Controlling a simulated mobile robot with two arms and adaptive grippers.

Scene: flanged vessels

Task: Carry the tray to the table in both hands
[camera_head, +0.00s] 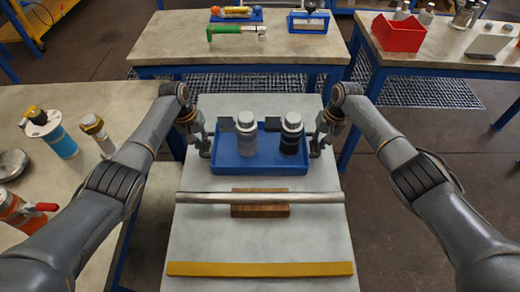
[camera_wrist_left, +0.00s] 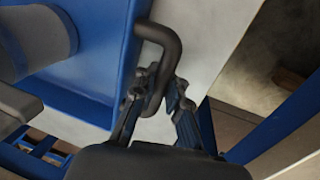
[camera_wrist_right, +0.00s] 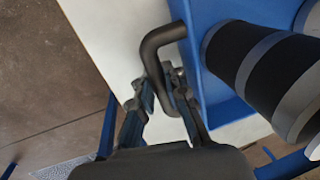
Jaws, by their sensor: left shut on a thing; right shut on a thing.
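The blue tray (camera_head: 225,166) is level on or just above a pale top (camera_head: 215,235); I cannot tell if it touches. It holds a grey-white bottle (camera_head: 246,140) and a black-and-grey bottle (camera_head: 290,145), both upright. My left gripper (camera_head: 206,148) is at its left side, shut around a dark bent handle (camera_wrist_left: 168,50) in the left wrist view. My right gripper (camera_head: 317,147) is shut around the opposite dark handle (camera_wrist_right: 163,38) in the right wrist view. A table (camera_head: 165,48) stands straight ahead beyond the tray.
A silver bar (camera_head: 310,198), brown block (camera_head: 260,210) and yellow strip (camera_head: 260,269) are nearer me on the pale top. The far table bears a green-handled tool (camera_head: 225,32) and blue racks. A left bench (camera_head: 85,185) holds several vessels; the right table holds a red bin (camera_head: 398,33).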

